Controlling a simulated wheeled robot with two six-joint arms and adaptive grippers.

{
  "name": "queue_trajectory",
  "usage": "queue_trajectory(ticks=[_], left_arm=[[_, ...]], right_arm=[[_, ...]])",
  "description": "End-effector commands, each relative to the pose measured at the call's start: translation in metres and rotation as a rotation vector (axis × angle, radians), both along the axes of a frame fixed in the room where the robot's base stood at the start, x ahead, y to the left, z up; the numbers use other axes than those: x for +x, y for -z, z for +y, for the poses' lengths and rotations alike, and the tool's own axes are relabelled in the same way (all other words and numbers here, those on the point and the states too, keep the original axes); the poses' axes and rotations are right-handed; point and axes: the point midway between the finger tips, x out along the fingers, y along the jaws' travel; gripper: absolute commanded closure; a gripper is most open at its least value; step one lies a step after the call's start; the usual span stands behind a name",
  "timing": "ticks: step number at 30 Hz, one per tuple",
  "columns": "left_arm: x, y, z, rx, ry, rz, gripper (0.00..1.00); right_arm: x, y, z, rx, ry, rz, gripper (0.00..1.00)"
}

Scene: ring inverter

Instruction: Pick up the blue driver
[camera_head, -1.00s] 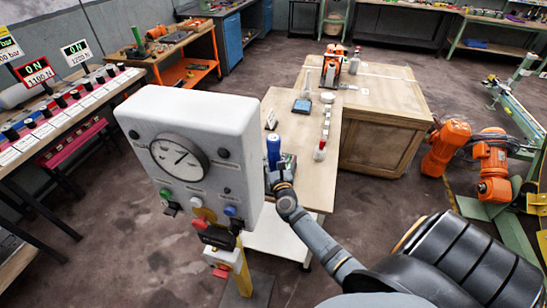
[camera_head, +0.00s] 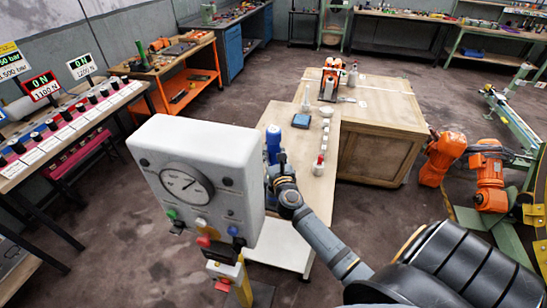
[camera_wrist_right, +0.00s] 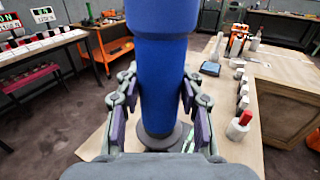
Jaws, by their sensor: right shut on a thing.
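The blue driver (camera_head: 273,140) is a blue cylinder, roughly upright beside the grey gauge box, at the left side of the narrow bench. It fills the middle of the right wrist view (camera_wrist_right: 163,85), with its top cut off. My right gripper (camera_wrist_right: 160,118) has a finger on each side of the driver's lower body and is shut on it. In the head view the right gripper (camera_head: 279,168) is partly hidden at the box's right edge. A grey round part shows below the driver; I cannot tell whether it belongs to it. My left gripper is not in view.
The gauge box (camera_head: 197,150) stands close on the left. The narrow bench (camera_head: 300,185) carries a small blue box (camera_head: 301,121) and a row of small items, including a red-topped one (camera_head: 318,165). A wooden cabinet (camera_head: 385,140) stands behind. Orange machines are at the right.

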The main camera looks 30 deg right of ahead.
Motion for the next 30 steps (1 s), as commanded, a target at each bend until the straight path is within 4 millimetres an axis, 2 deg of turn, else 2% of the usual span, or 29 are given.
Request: queue_trajectory(ticks=[1,8,21,24,30], left_arm=[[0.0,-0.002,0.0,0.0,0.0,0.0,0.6],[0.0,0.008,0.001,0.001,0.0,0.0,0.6],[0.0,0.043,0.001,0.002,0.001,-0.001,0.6],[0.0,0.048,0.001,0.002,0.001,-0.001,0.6],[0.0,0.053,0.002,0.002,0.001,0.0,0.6]], right_arm=[[-0.002,-0.007,0.001,-0.001,-0.001,-0.003,1.0],[-0.037,-0.001,0.016,0.0,-0.002,-0.001,1.0],[-0.137,0.001,0.057,0.003,0.001,-0.001,1.0],[-0.151,0.0,0.063,0.003,0.001,-0.002,1.0],[-0.165,-0.004,0.068,-0.001,0.001,-0.003,1.0]])
